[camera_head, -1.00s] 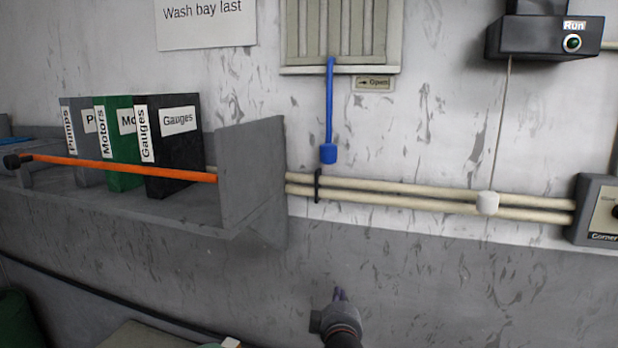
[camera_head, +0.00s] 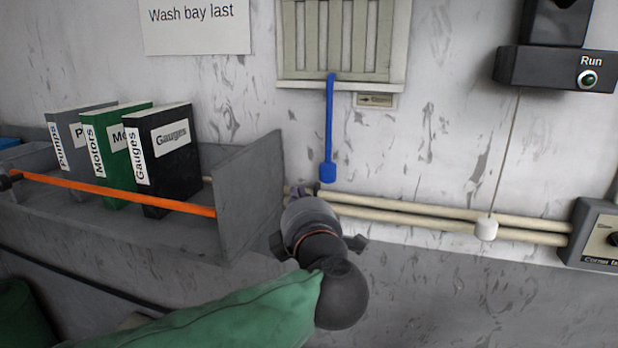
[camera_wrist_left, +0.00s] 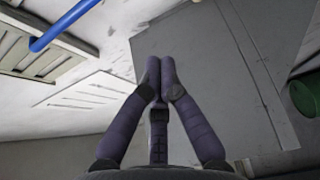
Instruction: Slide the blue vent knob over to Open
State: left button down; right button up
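The blue vent knob (camera_head: 328,172) is the block at the low end of a blue lever. The lever hangs nearly straight down from the slatted vent (camera_head: 342,40). A small label with an arrow (camera_head: 375,100) is to the right of the lever; its word is too blurred to read now. My left gripper (camera_head: 301,190) is just below and left of the knob, seemingly apart from it, with its fingers mostly hidden behind my wrist. In the left wrist view its fingers (camera_wrist_left: 160,68) meet at the tips, holding nothing. The blue lever (camera_wrist_left: 68,24) shows there at upper left. My right gripper is out of view.
A grey shelf (camera_head: 245,205) with several binders and an orange bar (camera_head: 110,190) is close on the left. Cream pipes (camera_head: 410,221) run below the knob. A pull cord with a white end (camera_head: 486,229) hangs at right.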

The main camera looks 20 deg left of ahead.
aim_at(323, 176)
pick_arm(q)
jog(key=p+x, duration=0.2)
jog(key=x, duration=0.8)
jog(key=shift+w+d+p, duration=0.2)
jog(key=shift+d+p, duration=0.65)
jog(key=shift+d, duration=1.05)
jog(key=shift+d, duration=1.55)
jog(key=shift+a, duration=0.1)
